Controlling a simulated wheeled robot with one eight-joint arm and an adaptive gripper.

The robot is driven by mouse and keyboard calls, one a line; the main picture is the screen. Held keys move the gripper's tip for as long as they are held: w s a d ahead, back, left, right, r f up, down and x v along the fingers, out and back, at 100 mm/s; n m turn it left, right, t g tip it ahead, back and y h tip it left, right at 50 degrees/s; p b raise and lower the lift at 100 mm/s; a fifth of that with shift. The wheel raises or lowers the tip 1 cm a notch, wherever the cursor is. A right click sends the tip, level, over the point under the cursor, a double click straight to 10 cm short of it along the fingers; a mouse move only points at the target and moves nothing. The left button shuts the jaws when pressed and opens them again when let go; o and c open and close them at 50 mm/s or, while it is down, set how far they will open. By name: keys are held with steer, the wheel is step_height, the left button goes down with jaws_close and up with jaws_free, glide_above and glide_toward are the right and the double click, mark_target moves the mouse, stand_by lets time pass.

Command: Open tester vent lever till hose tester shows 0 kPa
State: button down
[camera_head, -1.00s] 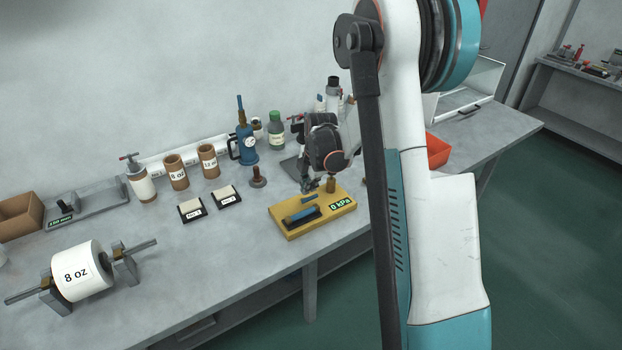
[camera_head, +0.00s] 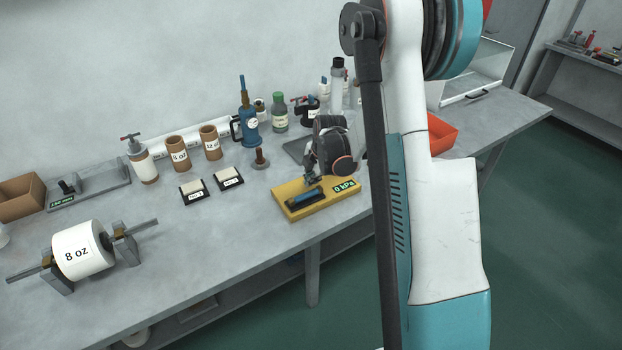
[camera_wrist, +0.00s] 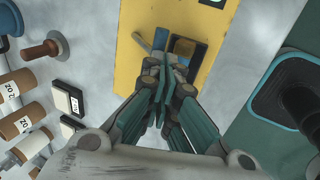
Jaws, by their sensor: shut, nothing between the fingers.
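The hose tester is a yellow board (camera_head: 293,188) on the bench. Its green display (camera_head: 346,187) reads 0 kPa. A dark, blue-edged piece (camera_head: 306,198) lies on the board. In the wrist view the yellow board (camera_wrist: 135,75) carries a small grey lever-like bar (camera_wrist: 141,42), a blue strip (camera_wrist: 160,39) and a brown block (camera_wrist: 184,47). My gripper (camera_wrist: 166,72) is shut and empty over the board, just below these parts in the picture. In the head view my gripper (camera_head: 309,180) is at the board's back edge; contact with the lever cannot be told.
Left of the board stand a brown knobbed stamp (camera_head: 261,159) and two small labelled blocks (camera_head: 193,192). A blue pump with a gauge (camera_head: 247,130) and bottles stand behind. A red-orange bin (camera_head: 442,137) is at the right.

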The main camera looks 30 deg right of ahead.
steer(key=shift+s+f+b, duration=0.55)
steer(key=shift+f, duration=0.05)
steer(key=shift+r, duration=0.25)
